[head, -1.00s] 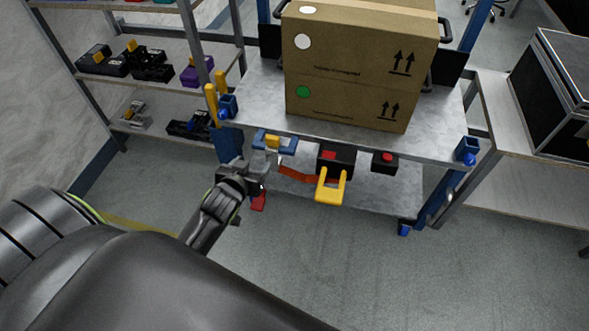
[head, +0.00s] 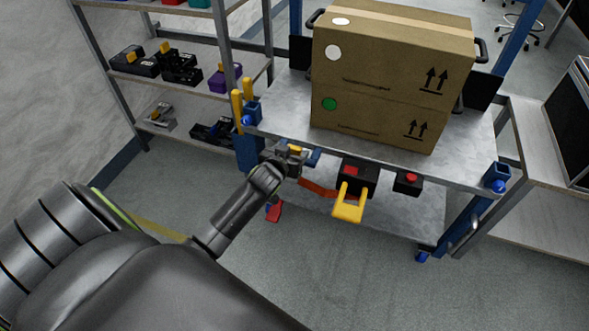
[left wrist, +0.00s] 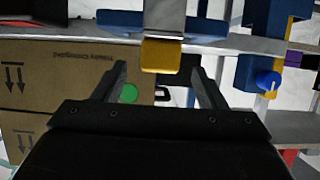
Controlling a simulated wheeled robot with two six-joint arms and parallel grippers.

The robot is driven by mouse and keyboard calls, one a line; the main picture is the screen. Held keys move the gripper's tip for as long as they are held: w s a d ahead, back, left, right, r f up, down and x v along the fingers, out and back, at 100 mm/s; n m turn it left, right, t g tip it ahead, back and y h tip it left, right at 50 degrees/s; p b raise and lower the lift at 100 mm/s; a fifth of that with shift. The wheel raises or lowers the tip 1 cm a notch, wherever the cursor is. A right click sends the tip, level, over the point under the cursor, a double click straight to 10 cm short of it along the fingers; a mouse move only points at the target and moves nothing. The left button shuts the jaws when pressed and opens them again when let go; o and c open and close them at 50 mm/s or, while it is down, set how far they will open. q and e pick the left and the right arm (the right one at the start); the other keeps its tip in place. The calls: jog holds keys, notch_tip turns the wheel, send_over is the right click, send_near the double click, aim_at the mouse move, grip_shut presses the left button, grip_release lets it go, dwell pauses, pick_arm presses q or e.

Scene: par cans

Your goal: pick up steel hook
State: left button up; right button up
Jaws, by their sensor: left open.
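A grey metal piece with a yellow block, which looks like the steel hook (left wrist: 163,17), hangs at a blue holder (left wrist: 120,20) on the front edge of the cart. In the head view my left gripper mostly covers it; a bit of the blue holder (head: 314,158) shows. My left gripper (head: 291,157) is at the holder, below the cart top. In the left wrist view its open fingers (left wrist: 158,72) stand on either side of the yellow block, with a gap at each side. Contact with the hook cannot be seen. My right gripper is not in view.
A cardboard box (head: 385,80) stands on the metal cart top (head: 285,105). A black block with a yellow handle (head: 349,205) and a black red-button box (head: 408,181) hang at the front edge. A shelf rack (head: 190,85) with tools is at left. The front floor is clear.

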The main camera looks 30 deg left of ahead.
aim_at(293, 151)
pick_arm(q)
jog(key=x, duration=0.2)
jog(key=b+x, duration=0.1)
jog(key=x, duration=0.1)
jog(key=shift+w+f, duration=0.15)
jog(key=shift+f, duration=0.15)
jog(key=shift+w+f, duration=0.1)
jog(key=shift+w, duration=0.2)
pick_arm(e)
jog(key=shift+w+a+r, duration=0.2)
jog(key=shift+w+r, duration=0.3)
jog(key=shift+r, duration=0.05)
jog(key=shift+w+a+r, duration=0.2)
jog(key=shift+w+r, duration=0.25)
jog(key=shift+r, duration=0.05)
pick_arm(q)
grip_shut()
